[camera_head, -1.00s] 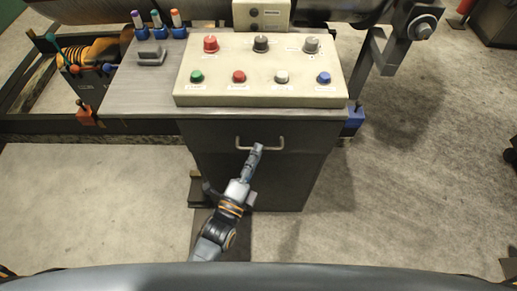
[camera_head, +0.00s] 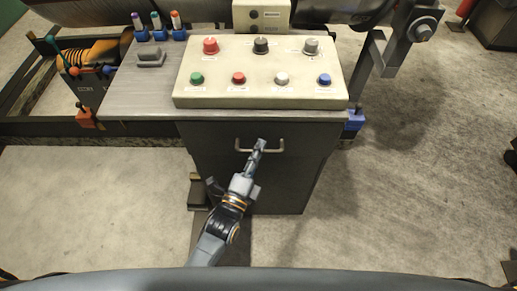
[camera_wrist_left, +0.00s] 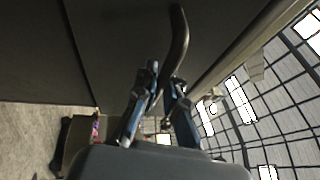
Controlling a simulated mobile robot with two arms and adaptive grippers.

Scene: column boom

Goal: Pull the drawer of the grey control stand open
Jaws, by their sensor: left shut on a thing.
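The grey control stand (camera_head: 255,180) stands in front of me. Its dark drawer front (camera_head: 210,140) sits below the top and bears a pale bar handle (camera_head: 277,150). I see no clear gap around the drawer front. My left gripper (camera_head: 260,147) reaches up from below to the middle of the handle and is shut on it. In the left wrist view the gripper fingers (camera_wrist_left: 160,95) close around the curved handle (camera_wrist_left: 180,40), in front of the dark panel. My right gripper is not in view.
A cream button box (camera_head: 260,70) with coloured knobs and buttons stands on the stand's top. Markers in blue holders (camera_head: 158,30) are at the upper left. A blue clamp (camera_head: 354,119) is at the top's right corner. The floor (camera_head: 420,200) on the right is clear.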

